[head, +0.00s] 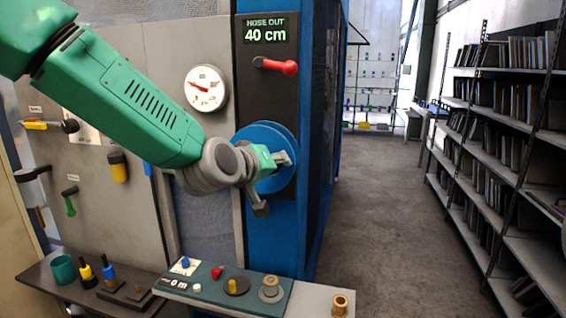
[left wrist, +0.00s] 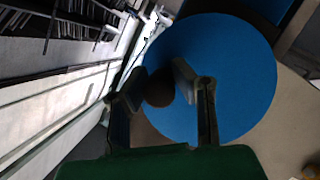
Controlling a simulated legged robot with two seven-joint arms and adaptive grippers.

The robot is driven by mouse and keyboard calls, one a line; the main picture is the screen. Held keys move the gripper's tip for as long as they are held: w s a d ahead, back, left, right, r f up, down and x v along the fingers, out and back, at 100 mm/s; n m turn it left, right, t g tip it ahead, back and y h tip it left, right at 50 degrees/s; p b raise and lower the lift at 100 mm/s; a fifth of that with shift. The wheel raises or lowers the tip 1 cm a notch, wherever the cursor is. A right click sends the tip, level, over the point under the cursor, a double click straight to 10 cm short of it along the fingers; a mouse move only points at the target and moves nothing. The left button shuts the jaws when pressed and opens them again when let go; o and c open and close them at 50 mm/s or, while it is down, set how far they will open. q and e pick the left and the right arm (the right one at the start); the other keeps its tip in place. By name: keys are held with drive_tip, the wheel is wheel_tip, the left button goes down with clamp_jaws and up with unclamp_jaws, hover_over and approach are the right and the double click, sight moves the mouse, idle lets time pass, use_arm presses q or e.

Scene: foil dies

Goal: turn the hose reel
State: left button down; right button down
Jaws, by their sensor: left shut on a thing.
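The hose reel is a blue disc (head: 262,133) on the dark panel of the blue cabinet in the head view. It fills much of the left wrist view (left wrist: 240,75). A dark brown round knob (left wrist: 160,88) stands in front of the disc. My left gripper (left wrist: 158,88) is shut on this knob, with one finger on each side. In the head view my left gripper (head: 284,159) is in front of the reel and hides part of it and the knob. A display (head: 265,30) above reads "HOSE OUT 40 cm". My right gripper is not in view.
A red lever (head: 276,66) sits above the reel and a round gauge (head: 206,88) to its left. Below is a green panel (head: 207,295) with small knobs. A brass spool (head: 340,304) stands to its right. Shelves (head: 505,140) line the right; the floor (head: 385,220) between is clear.

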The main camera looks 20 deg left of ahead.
use_arm(q)
drive_tip(key=shift+r, duration=0.2)
drive_tip(key=c, duration=1.5)
unclamp_jaws()
drive_tip(key=shift+o, duration=0.7)
drive_tip(key=shift+w+f, duration=0.1)
drive_tip(key=shift+s+a, duration=0.1)
drive_tip(key=shift+s, duration=0.1)
drive_tip(key=v, duration=1.1)
drive_tip(key=shift+s, duration=0.25)
